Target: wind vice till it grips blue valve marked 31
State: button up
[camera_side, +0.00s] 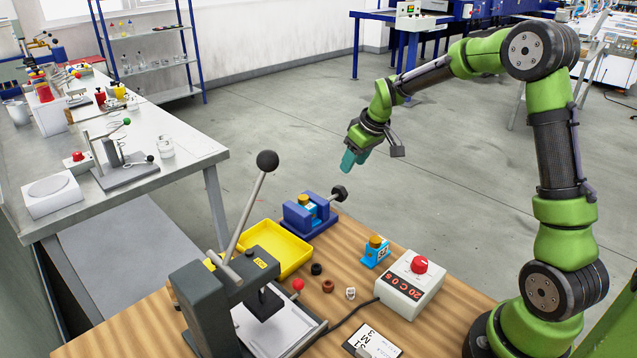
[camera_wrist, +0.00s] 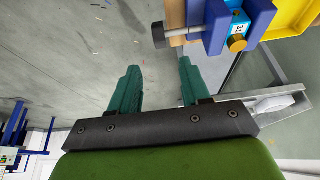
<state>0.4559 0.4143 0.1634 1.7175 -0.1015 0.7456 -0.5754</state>
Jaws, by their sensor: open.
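The blue vice (camera_side: 322,222) stands at the far edge of the wooden bench, its screw with a dark knob (camera_side: 339,193) pointing right. In the wrist view the vice (camera_wrist: 217,28) is at the top right and its knob (camera_wrist: 159,35) faces left. A blue valve (camera_side: 308,202) with a brass-coloured cap sits between the jaws; the same valve (camera_wrist: 239,20) carries a white label I cannot read surely. I cannot tell whether both jaws touch it. A second blue valve (camera_side: 376,256) stands loose on the bench. My gripper (camera_side: 352,160) is open and empty, above and beyond the knob; its teal fingers (camera_wrist: 160,68) are apart.
A yellow tray (camera_side: 290,262) is beside the vice. A lever press (camera_side: 215,300) stands in front. A control box (camera_side: 410,285) with a red button is at right, near small rings (camera_side: 328,286). The air around the knob looks clear.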

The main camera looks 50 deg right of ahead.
aim_at(339, 187)
jog(key=x, duration=1.1)
jog(key=shift+f, duration=0.15)
jog(key=shift+c, duration=0.5)
grip_shut()
jog(key=shift+w, duration=0.1)
jog(key=shift+w+f+g, duration=0.1)
jog(key=shift+w+g, duration=0.05)
jog(key=shift+g, duration=0.85)
jog(key=shift+w+g, duration=0.1)
jog(key=shift+g, duration=0.9)
